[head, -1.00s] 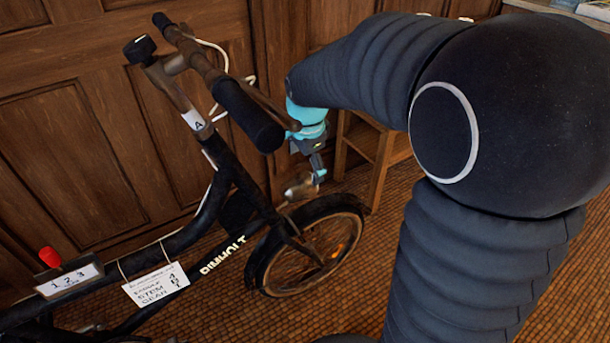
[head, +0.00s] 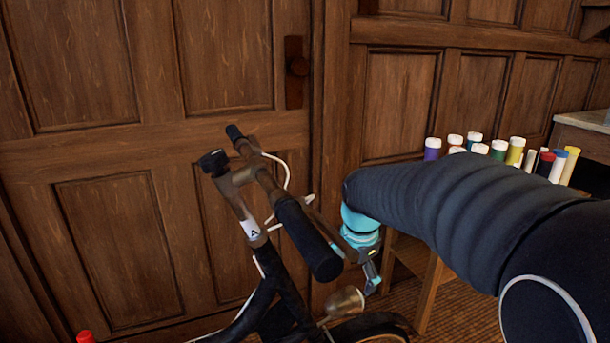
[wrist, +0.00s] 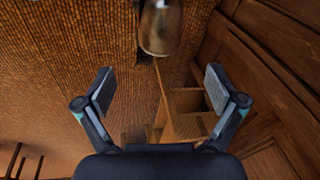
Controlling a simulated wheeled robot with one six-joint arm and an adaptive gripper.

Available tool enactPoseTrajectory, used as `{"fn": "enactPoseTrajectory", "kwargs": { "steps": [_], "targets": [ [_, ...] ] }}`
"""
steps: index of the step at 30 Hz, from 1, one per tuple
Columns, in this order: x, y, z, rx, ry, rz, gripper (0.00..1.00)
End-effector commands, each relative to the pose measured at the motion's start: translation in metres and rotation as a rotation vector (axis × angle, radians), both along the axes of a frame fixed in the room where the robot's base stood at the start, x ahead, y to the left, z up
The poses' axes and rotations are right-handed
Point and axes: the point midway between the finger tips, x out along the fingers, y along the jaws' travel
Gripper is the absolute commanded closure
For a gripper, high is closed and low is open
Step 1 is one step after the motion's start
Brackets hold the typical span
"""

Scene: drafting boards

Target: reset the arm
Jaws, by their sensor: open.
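My gripper (wrist: 159,90) is open in the wrist view, with its two grey finger pads wide apart and nothing between them. In the head view my gripper (head: 371,280) hangs below the turquoise wrist, beside the bicycle's handlebar and close to its headlamp (head: 346,302). The lamp also shows in the wrist view (wrist: 160,27), ahead of the fingertips. I cannot tell the exact gap between gripper and lamp. My dark sleeved arm fills the right of the head view.
The bicycle's handlebar (head: 305,235) stands left of my gripper, before a panelled wooden door (head: 120,160). A wooden stool (head: 432,285) stands behind my arm, also in the wrist view (wrist: 190,105). Several coloured tubes (head: 432,149) stand at right.

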Motion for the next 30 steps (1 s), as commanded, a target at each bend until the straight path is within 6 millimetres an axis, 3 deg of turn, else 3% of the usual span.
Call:
{"fn": "enactPoseTrajectory", "kwargs": {
  "steps": [6, 16, 24, 30],
  "targets": [
    [-0.032, -0.001, -0.020, -0.070, 0.053, 0.374, 0.06],
    [-0.127, -0.014, -0.005, -0.184, -0.008, 0.888, 0.06],
    [-0.195, -0.023, 0.006, -0.273, -0.109, 1.031, 0.06],
    [-0.222, -0.028, 0.016, -0.314, -0.188, 0.999, 0.06]
  ]
}}
